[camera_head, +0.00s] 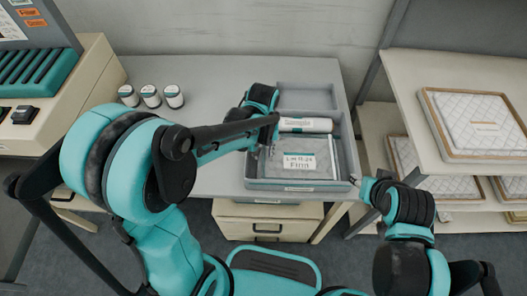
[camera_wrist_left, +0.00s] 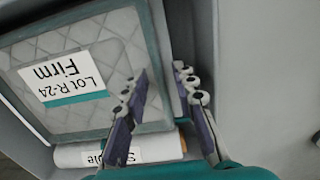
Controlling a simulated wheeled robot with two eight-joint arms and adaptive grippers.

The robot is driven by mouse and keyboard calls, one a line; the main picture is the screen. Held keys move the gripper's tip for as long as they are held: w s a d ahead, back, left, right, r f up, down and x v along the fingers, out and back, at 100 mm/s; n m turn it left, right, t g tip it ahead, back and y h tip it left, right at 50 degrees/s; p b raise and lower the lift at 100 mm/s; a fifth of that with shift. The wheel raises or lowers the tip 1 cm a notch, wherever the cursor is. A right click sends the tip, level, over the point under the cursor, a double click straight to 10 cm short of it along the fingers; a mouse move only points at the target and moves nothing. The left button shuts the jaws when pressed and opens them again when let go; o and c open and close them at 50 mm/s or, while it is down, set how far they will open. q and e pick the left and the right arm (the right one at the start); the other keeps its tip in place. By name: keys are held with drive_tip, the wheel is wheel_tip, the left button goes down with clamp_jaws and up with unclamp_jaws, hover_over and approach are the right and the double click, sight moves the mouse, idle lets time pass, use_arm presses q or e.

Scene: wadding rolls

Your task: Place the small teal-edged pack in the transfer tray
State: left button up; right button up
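A flat quilted pack (camera_head: 294,148) with a grey-teal edge and a white label reading "Firm" lies in the front compartment of a grey compartmented tray (camera_head: 344,152). The same pack (camera_wrist_left: 85,50) fills the upper left of the left wrist view. My left gripper (camera_head: 265,145) is at the tray's left side. In the wrist view its fingers (camera_wrist_left: 158,90) are spread, one over the pack's rim and one beyond it near the tray wall. I cannot tell whether they touch. My right gripper (camera_head: 357,182) is by the tray's front right corner; its fingers are too small to read.
A white roll labelled "Sample" (camera_head: 306,125) lies behind the pack; the back compartment (camera_head: 305,97) is empty. Several small jars (camera_head: 151,97) stand at the table's left. Right shelves hold larger quilted packs (camera_head: 480,122). A drawer unit (camera_head: 265,222) is below.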

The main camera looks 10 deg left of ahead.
use_arm(q)
wheel_tip(320, 180, up, 11)
drive_tip(key=p, duration=0.5)
drive_tip(key=s+a+r+m+t, duration=0.2)
drive_tip(key=s+a+r+t, duration=0.3)
drive_tip(key=s, duration=0.4)
drive_tip(key=shift+s+a+r+t, duration=0.15)
drive_tip(key=shift+s+a+t, duration=0.1)
drive_tip(key=shift+a+t, duration=0.7)
drive_tip(key=shift+d, duration=0.15)
